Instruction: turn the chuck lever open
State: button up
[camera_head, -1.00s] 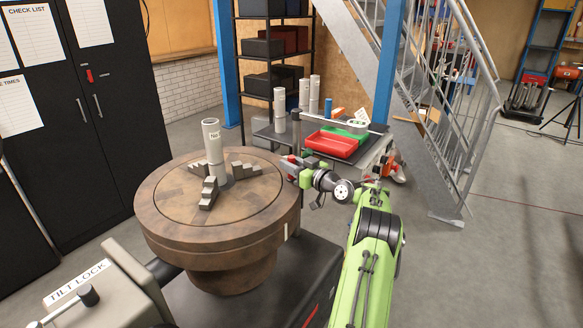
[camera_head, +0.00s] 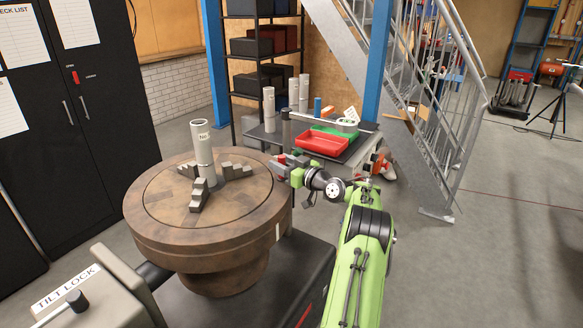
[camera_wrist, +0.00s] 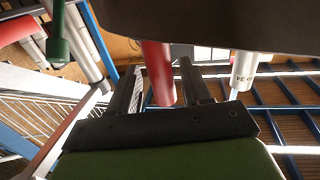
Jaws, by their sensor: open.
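The round brown chuck table (camera_head: 150,232) has grey stepped jaws (camera_head: 199,196) around an upright grey cylinder (camera_head: 203,150). My gripper (camera_head: 281,165) is at the right rim of the chuck table, at the end of my green arm. A small red piece (camera_head: 281,158) shows at its fingers in the head view. In the wrist view, a red handle (camera_wrist: 158,72), seemingly the chuck lever, lies between the two open dark fingers of my gripper (camera_wrist: 160,75). The handle's far end is hidden behind a large dark body. I cannot tell whether the fingers touch it.
A bench behind holds a red tray (camera_head: 322,142), a green tray (camera_head: 350,132) and several grey cylinders (camera_head: 269,103). A box marked TILT LOCK (camera_head: 100,297) stands at the front left. Metal stairs (camera_head: 440,110) rise at the right. Open floor lies at the right.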

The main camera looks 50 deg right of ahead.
jog(key=s, duration=1.5)
jog(key=shift+s+a, duration=0.2)
jog(key=shift+a, duration=0.05)
jog(key=w+a+r+n+g+y+p, duration=0.1)
jog(key=w+a+r+g+y, duration=0.15)
jog(key=w+a, duration=0.4)
jog(key=w+a+r+n+g+y+p, duration=0.15)
jog(key=w+a+r, duration=0.25)
jog(key=a, duration=0.5)
jog(key=s+a+r+g+h+p, duration=0.1)
jog(key=a+r+g, duration=0.1)
jog(key=a, duration=0.6)
jog(key=s+a+r+g+p, duration=0.1)
jog(key=a+r+g+p, duration=0.1)
jog(key=a, duration=0.6)
jog(key=s+a+r+g+h+p, duration=0.1)
jog(key=s+a+r+g+p, duration=0.15)
jog(key=s+a, duration=0.75)
jog(key=s+a+f+m+g+h+p, duration=0.1)
jog(key=s+a+f+m+g, duration=0.1)
jog(key=s, duration=1.2)
jog(key=shift+a+p, duration=0.25)
jog(key=shift+p, duration=0.15)
